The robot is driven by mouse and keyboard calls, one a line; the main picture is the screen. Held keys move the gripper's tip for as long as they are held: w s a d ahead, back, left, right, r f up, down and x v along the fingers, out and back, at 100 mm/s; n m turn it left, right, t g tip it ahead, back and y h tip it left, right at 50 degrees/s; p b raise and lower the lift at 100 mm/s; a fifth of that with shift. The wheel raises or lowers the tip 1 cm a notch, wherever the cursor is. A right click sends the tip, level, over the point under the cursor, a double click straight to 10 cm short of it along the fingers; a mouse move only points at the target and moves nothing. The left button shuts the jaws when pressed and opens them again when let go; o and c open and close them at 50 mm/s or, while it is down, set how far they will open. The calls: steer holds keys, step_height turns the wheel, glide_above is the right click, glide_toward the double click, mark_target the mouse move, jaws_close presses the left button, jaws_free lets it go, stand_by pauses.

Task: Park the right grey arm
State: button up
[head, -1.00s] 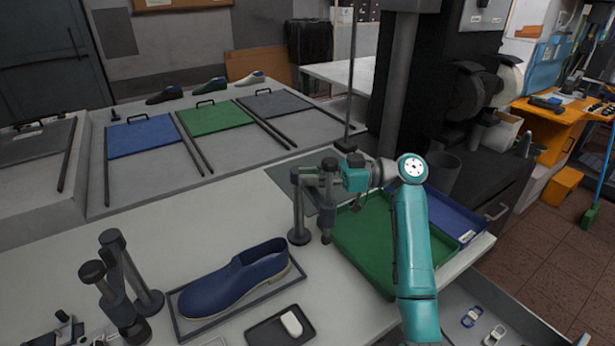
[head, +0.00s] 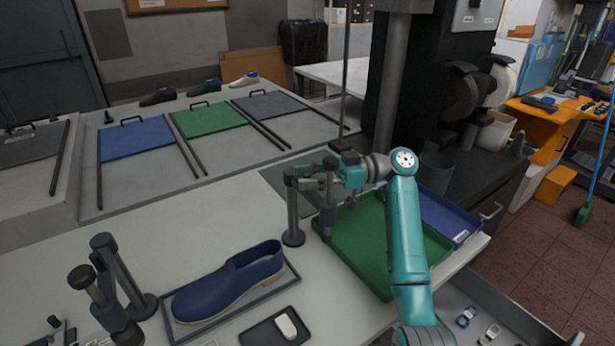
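The right grey arm stands on the bench behind the blue shoe. Its upright post (head: 293,212) has a short link at the top, reaching right to a hanging grey cylinder (head: 328,212) near the left corner of the green tray. My gripper (head: 335,172) is at the top of this cylinder, touching it or very close. The fingers are small and partly hidden, so I cannot tell if they are closed on it. The blue shoe (head: 230,283) lies in a dark-rimmed frame in front of the post. A similar left grey arm (head: 125,275) stands left of the shoe.
The green tray (head: 345,258) and blue tray (head: 452,212) lie under and beside my arm. A dark tray (head: 262,334) with a white piece is in front of the shoe. A thin dark pole (head: 343,90) rises behind my gripper. Bench left of the post is clear.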

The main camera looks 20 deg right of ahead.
steer(key=v, duration=1.2)
stand_by(0.6)
